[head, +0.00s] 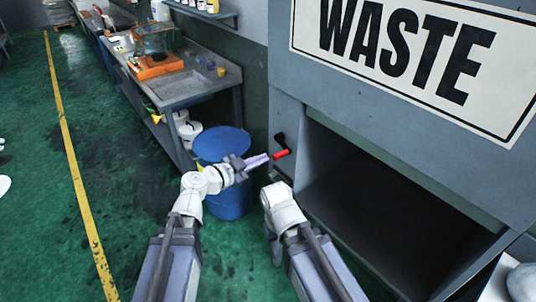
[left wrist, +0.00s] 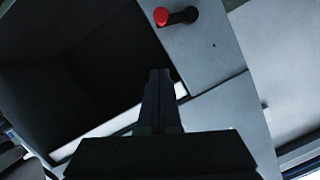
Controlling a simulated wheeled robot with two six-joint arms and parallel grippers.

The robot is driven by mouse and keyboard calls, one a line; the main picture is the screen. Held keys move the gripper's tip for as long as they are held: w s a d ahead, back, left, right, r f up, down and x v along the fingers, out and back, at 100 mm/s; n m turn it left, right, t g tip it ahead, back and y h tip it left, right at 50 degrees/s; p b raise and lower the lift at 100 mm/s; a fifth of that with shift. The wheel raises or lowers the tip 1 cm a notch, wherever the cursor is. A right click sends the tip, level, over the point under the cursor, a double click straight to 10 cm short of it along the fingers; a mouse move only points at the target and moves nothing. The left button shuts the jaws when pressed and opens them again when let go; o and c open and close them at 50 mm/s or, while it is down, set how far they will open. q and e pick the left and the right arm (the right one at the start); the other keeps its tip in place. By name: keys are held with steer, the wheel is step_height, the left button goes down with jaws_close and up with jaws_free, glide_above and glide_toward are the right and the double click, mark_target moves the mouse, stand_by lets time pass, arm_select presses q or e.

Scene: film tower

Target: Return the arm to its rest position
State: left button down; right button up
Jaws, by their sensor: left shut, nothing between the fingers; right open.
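My left gripper (head: 258,160) reaches right from the left arm, beside the blue barrel's top. It is shut and empty. Its closed fingers show dark in the left wrist view (left wrist: 160,78). In the head view the fingertips are close to a red handle (head: 281,154) on a dark crank by the waste opening. In the left wrist view the red handle (left wrist: 161,16) lies beyond the fingertips, with a visible gap. My right gripper (head: 274,250) hangs low beside the right arm, small and dark; it is open, its fingers hard to make out.
The grey waste unit (head: 284,112), with a WASTE sign (head: 415,45) and a dark opening (head: 375,205), fills the right. A blue barrel (head: 225,143) stands behind my left gripper. A workbench (head: 185,88) runs back along the wall. Green floor (head: 120,185) is free at left.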

arm_select(q)
steer(key=shift+s+a, duration=0.15)
steer(key=s+a+f+n+g+y, duration=0.9)
steer(key=s+a+f+n+y, duration=0.25)
steer(key=a+f+n, duration=0.4)
steer(key=s+d+f+m+g+y, duration=0.1)
steer(key=s+d+m, duration=0.3)
steer(key=d, duration=0.5)
steer(key=s, duration=0.2)
steer(key=shift+s+d+f+g, duration=0.2)
steer(key=shift+s+d+g, duration=0.1)
steer(key=shift+s+d, duration=0.1)
